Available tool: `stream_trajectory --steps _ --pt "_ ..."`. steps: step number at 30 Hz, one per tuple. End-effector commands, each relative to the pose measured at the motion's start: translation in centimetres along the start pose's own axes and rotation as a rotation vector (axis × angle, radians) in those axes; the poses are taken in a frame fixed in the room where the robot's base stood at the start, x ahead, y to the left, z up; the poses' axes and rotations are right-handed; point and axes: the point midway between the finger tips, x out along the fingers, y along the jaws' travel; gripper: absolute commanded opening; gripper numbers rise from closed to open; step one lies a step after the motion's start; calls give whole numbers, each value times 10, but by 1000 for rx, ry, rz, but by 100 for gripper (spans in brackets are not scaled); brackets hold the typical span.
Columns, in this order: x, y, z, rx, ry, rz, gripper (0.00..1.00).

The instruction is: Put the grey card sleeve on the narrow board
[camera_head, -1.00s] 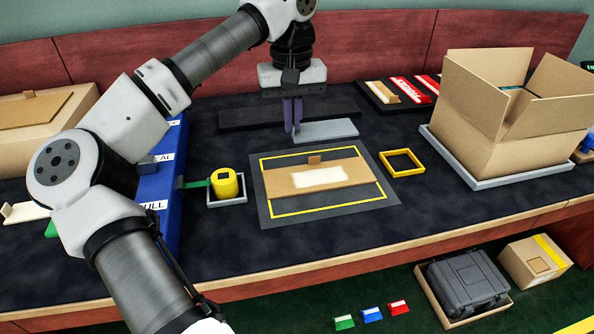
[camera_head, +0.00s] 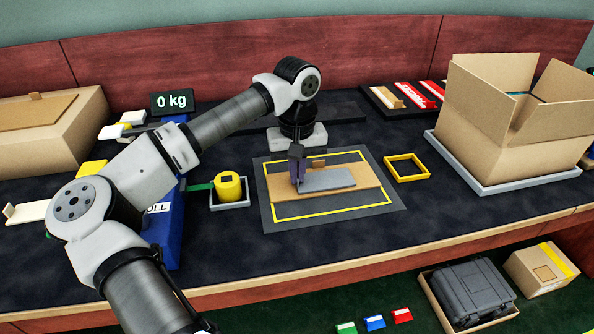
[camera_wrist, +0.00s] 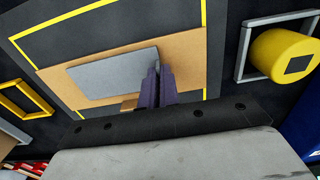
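The grey card sleeve (camera_head: 328,180) is a flat grey piece over the middle of the tan narrow board (camera_head: 365,177), covering its white label. In the wrist view, the sleeve (camera_wrist: 112,75) lies lengthwise over the board (camera_wrist: 188,60), slightly askew to it. My gripper (camera_head: 299,184) points down at the sleeve's left end in the head view. In the wrist view its purple fingers (camera_wrist: 157,72) are close together on the sleeve's edge. I cannot tell whether the sleeve touches the board or hovers just above it.
The board lies on a dark mat (camera_head: 385,212) with a yellow outline. A yellow cylinder in a grey tray (camera_head: 230,207) stands left, a yellow square frame (camera_head: 407,167) right. An open carton (camera_head: 505,125) stands farther right. The table front is clear.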

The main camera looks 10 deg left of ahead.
Motion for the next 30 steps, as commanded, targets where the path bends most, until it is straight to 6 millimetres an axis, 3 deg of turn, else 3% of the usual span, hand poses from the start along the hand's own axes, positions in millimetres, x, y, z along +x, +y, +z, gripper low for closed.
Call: stream_trajectory --steps 5,10,20,23,30 --pt "4 0 0 0 0 0 0" --pt "3 0 0 0 0 0 24" --pt "0 0 0 0 0 0 25" --pt "-9 0 -1 -1 3 -1 25" --pt "-58 0 -1 -1 4 -1 25"
